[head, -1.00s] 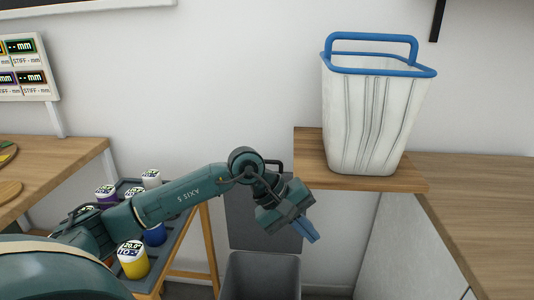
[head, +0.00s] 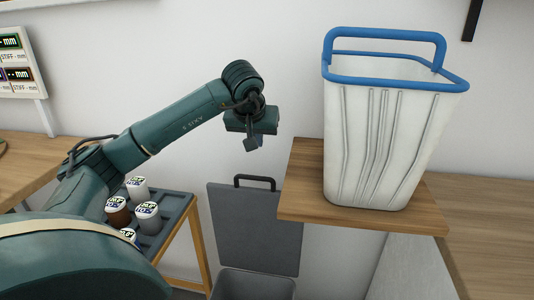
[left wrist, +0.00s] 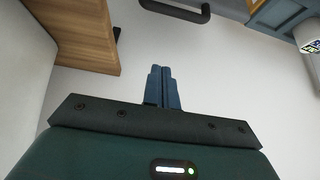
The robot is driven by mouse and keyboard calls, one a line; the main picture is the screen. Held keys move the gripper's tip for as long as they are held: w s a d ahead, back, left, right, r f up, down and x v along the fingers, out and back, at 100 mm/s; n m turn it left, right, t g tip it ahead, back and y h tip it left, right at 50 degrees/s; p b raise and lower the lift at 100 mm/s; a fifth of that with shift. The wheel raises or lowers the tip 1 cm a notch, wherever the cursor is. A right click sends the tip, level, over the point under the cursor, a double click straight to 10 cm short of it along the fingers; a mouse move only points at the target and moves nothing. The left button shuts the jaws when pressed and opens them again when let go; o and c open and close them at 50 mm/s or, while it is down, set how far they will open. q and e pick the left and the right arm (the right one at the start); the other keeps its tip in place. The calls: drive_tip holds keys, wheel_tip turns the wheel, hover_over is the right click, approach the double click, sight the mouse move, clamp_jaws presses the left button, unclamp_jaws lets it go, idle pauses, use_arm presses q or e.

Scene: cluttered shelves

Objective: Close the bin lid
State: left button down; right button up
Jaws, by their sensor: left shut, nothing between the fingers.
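The grey bin (head: 250,284) stands low at the bottom middle of the head view, its opening facing up. Its lid (head: 255,228) stands open and upright behind the opening, against the wall side, with a dark handle (head: 254,179) on its top edge. The handle also shows at the top of the left wrist view (left wrist: 175,12). My left gripper (head: 251,144) is above the lid, apart from the handle, with blue fingers pointing down. In the left wrist view its fingers (left wrist: 162,84) are together and empty. My right gripper is not in view.
A white basket (head: 375,145) with a blue rim stands on a wooden shelf (head: 300,200) right of the lid. A grey rack (head: 172,222) with several labelled jars is at the left. Wooden counters lie on both sides. Bare wall is behind my gripper.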

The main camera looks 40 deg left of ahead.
use_arm(q)
drive_tip(key=b, duration=0.1)
hover_over(258, 188)
drive_tip(key=w+a, duration=0.2)
drive_tip(key=w, duration=0.1)
wheel_tip(258, 188, down, 8)
drive_tip(key=shift+s+d+f, duration=0.25)
drive_tip(key=shift+s+d, duration=0.2)
drive_tip(key=shift+s, duration=0.3)
drive_tip(key=shift+s+d+f, duration=0.2)
drive_tip(key=shift+s+d, duration=0.25)
drive_tip(key=shift+s, duration=0.3)
drive_tip(key=shift+s+f, duration=0.1)
